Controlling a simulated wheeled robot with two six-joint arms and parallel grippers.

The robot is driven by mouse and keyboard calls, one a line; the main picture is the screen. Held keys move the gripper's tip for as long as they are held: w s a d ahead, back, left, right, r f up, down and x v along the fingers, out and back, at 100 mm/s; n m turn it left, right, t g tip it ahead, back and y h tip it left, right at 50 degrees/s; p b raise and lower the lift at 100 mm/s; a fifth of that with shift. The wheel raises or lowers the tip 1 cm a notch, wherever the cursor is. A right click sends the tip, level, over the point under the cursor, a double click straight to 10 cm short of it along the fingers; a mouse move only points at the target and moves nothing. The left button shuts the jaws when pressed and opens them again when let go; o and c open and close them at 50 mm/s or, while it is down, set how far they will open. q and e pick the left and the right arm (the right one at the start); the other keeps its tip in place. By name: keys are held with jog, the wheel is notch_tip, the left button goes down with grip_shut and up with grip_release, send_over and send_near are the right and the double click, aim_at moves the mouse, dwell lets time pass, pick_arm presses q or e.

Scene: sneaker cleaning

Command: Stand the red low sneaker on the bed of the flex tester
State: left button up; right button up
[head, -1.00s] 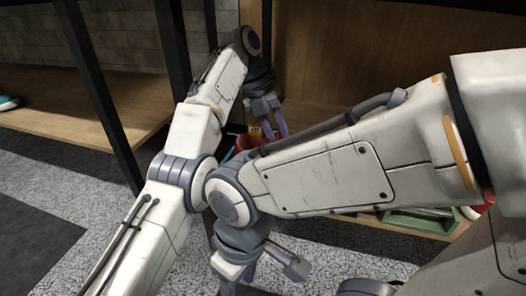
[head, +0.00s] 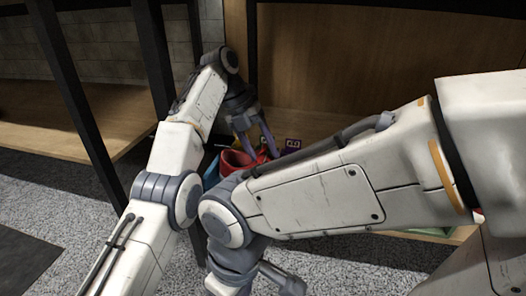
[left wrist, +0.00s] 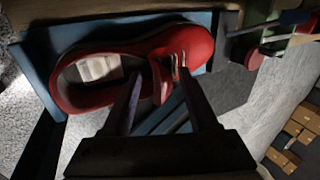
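The red low sneaker (head: 236,160) is partly hidden behind my arms in the head view. In the left wrist view the sneaker (left wrist: 190,43) lies on a blue surface (left wrist: 38,62), its opening facing the camera. My left gripper (head: 256,150) is over the sneaker, fingers pointing down. In the left wrist view its fingers (left wrist: 160,82) are apart, with a red part of the sneaker's upper between them and gaps beside it. My right arm crosses the front of the head view; its fingers are out of frame. I cannot make out the flex tester.
Green parts (left wrist: 285,30) show at the upper right of the left wrist view. Dark shelf posts (head: 72,100) rise at the left. A wooden shelf (head: 42,128) there is bare.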

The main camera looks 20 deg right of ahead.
pick_arm(q)
jog(key=shift+r, duration=0.1)
jog(key=p+v, duration=0.4)
jog(key=v, duration=0.3)
jog(key=shift+p, duration=0.4)
jog(key=shift+a+r, duration=0.1)
jog(key=shift+r, duration=0.05)
